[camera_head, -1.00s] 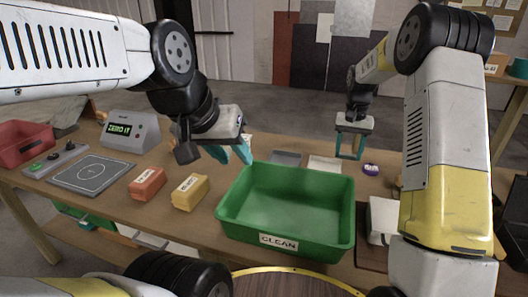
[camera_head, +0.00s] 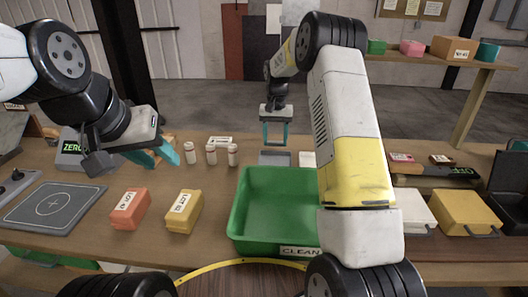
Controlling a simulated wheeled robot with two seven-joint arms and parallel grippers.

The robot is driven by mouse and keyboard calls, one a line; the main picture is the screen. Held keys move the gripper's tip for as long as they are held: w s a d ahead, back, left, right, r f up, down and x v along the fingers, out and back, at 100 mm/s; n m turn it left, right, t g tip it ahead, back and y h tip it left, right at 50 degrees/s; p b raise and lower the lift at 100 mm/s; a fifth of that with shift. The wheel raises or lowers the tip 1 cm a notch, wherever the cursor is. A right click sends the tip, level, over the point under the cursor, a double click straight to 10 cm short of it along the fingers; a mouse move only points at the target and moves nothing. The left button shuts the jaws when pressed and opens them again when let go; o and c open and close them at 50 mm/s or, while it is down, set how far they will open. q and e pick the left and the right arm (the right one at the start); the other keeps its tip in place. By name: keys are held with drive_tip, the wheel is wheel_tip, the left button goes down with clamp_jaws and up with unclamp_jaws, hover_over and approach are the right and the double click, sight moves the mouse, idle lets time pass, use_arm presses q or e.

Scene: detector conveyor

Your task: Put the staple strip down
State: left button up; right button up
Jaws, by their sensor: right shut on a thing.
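My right gripper (camera_head: 275,143) hangs above the back of the table, behind the green bin, over a small grey tray (camera_head: 274,157). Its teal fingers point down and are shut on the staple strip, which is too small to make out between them. My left gripper (camera_head: 163,160) is at the left, with its teal fingers apart and empty, in the air above and behind the red and yellow boxes.
A green bin marked CLEAN (camera_head: 240,222) stands at the front middle. A red box (camera_head: 130,210), a yellow box (camera_head: 184,213) and a grey mat (camera_head: 50,207) are left of it. My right arm hides part of the table.

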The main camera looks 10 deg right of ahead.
sight(275, 163)
wheel_tip(275, 163, down, 8)
drive_tip(key=shift+r, duration=0.15)
idle(0.4)
drive_tip(key=o, duration=1.3)
